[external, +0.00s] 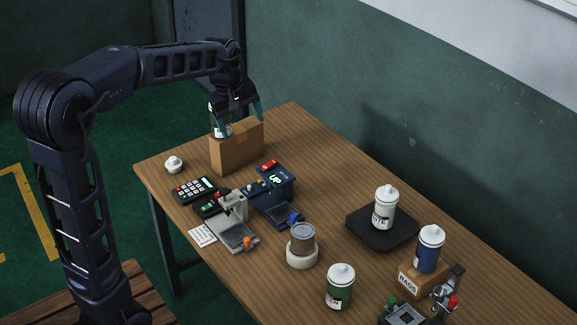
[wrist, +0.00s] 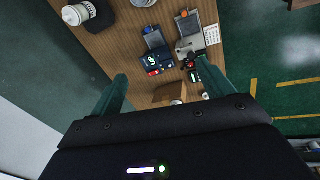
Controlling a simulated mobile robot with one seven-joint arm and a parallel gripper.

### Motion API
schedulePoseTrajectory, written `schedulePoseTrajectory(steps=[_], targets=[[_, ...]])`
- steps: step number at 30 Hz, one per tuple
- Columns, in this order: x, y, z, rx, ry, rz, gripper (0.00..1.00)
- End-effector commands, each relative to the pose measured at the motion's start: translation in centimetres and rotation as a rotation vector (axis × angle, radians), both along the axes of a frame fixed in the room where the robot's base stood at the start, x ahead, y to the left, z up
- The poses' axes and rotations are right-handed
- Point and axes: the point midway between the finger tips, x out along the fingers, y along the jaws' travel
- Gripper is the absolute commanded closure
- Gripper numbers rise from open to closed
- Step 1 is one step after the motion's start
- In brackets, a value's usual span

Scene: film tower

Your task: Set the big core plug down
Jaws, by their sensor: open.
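A white knobbed piece (external: 174,164), which may be the big core plug, sits upright on the table's left corner. I cannot tell for certain that it is the plug. My gripper (external: 238,114) is above the cardboard box (external: 236,150), fingers spread apart. A white item with a dark label (external: 221,130) shows at the box's left end, partly hidden by a finger and the box. In the wrist view my gripper (wrist: 165,75) is open, and the box (wrist: 168,92) shows between the fingers with a small pale thing at its edge. No held object is visible.
A calculator (external: 195,190), a blue device (external: 276,185) and a grey device (external: 233,225) stand in front of the box. A grey can (external: 302,238) sits on a white round base. Bottles (external: 340,287) and a black pad (external: 365,232) are farther right.

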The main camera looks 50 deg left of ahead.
Motion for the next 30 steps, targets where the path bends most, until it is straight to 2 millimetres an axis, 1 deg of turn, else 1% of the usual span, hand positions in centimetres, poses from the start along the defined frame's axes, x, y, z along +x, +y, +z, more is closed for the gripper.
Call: schedulePoseTrajectory(steps=[1, 6, 11, 15, 21, 24, 27, 30], targets=[[-1.2, -2.0, 0.6, 0.015, -0.010, -0.066, 0.20], [-5.0, -7.6, 1.6, 0.072, -0.034, -0.295, 0.20], [-9.1, -12.1, 1.9, 0.132, -0.058, -0.506, 0.20], [-12.8, -15.6, 1.6, 0.189, -0.076, -0.691, 0.20], [-18.3, -19.7, 0.3, 0.279, -0.101, -0.950, 0.20], [-21.0, -21.2, -0.6, 0.325, -0.112, -1.074, 0.20], [-23.2, -22.3, -1.6, 0.366, -0.120, -1.176, 0.20], [-24.7, -23.0, -2.4, 0.397, -0.125, -1.252, 0.20]])
